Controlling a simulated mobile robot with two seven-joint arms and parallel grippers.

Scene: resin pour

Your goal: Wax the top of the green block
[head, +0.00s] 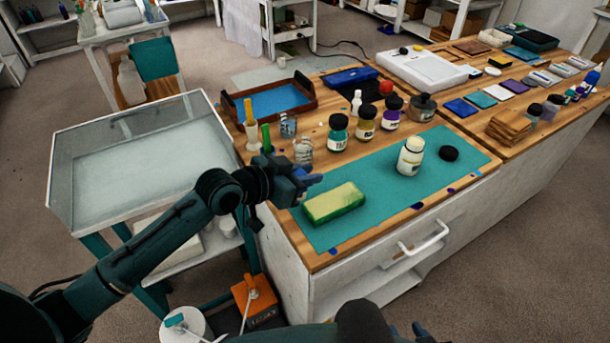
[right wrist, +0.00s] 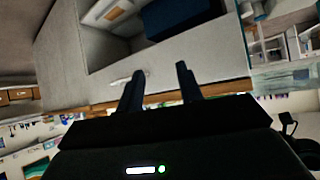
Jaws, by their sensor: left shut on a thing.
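The green block (head: 334,204) lies on the teal mat (head: 385,205), near its front left; its top looks pale yellow-green. An open jar with cream-coloured contents (head: 409,160) stands on the mat to the right, and a black lid (head: 448,153) lies beside it. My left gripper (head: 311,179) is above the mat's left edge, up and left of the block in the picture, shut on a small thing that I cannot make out. My right gripper (right wrist: 160,85) has its fingers apart and empty, in front of a pale cabinet side; in the head view only its tips show (head: 420,330) at the bottom edge.
Several dark-lidded bottles (head: 338,132) stand behind the mat, with a clear bottle (head: 303,152) behind my left gripper. A tray with a blue base (head: 305,85) is at the back left. A drawer handle (head: 425,243) juts from the bench front. The mat's middle is clear.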

